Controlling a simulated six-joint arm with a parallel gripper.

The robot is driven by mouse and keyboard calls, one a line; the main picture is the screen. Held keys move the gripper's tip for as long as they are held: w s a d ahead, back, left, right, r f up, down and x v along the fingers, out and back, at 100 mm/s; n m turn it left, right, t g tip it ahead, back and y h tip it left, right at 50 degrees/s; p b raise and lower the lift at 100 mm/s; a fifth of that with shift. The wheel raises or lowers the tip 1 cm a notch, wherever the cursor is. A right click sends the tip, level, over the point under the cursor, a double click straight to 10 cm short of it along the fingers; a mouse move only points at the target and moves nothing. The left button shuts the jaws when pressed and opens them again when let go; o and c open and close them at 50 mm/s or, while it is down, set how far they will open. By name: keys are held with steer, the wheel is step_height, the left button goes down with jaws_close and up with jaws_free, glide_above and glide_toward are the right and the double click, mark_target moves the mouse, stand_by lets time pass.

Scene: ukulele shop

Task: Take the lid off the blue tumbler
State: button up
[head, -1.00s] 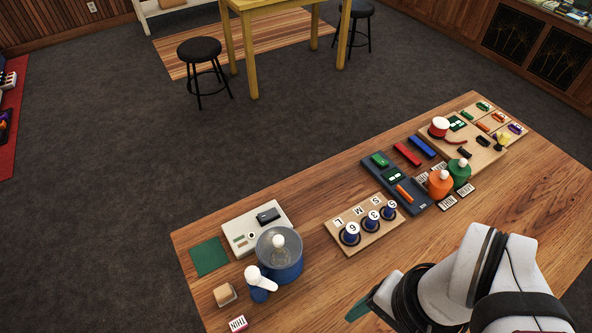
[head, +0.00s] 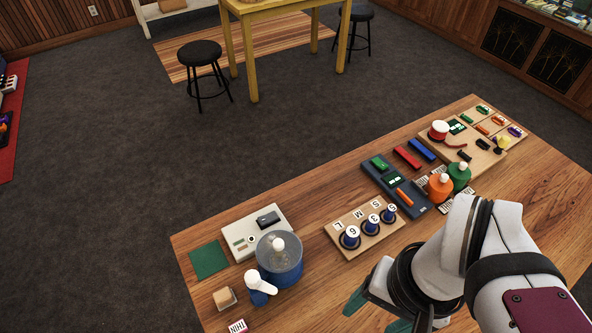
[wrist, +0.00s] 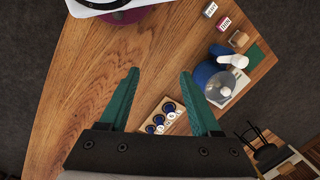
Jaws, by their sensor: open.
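The blue tumbler (head: 287,278) stands upright on the wooden table at the left, beside a cream device. Its clear, domed lid (head: 265,251) with a pale knob (head: 279,245) sits on top. In the wrist view the tumbler (wrist: 204,73) is right of the fingers, and the lid (wrist: 220,88) shows beyond the right fingertip. My gripper (head: 378,313) is to the right of the tumbler and well apart from it, over the table's near side. In the wrist view its green fingers (wrist: 160,73) are spread with nothing between them.
A blue bottle with a white top (head: 260,285) stands close to the tumbler's near-left side, near a small wooden block (head: 225,298). A board of spools (head: 366,229) lies right of the tumbler. Bare tabletop lies between the tumbler and my gripper.

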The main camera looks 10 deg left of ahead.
steer(key=w+a+r+n, duration=0.2)
steer(key=w+a+n, duration=0.1)
steer(key=w+n, duration=0.3)
steer(key=n+h, duration=0.3)
steer(key=n, duration=1.6)
glide_toward(278, 242)
steer(key=shift+t, duration=0.5)
steer(key=f, duration=0.5)
steer(key=d+f, duration=0.1)
steer(key=f, duration=0.2)
steer(key=shift+s+f, duration=0.1)
steer(key=shift+s, duration=0.15)
steer(key=shift+f, duration=0.3)
jaws_close()
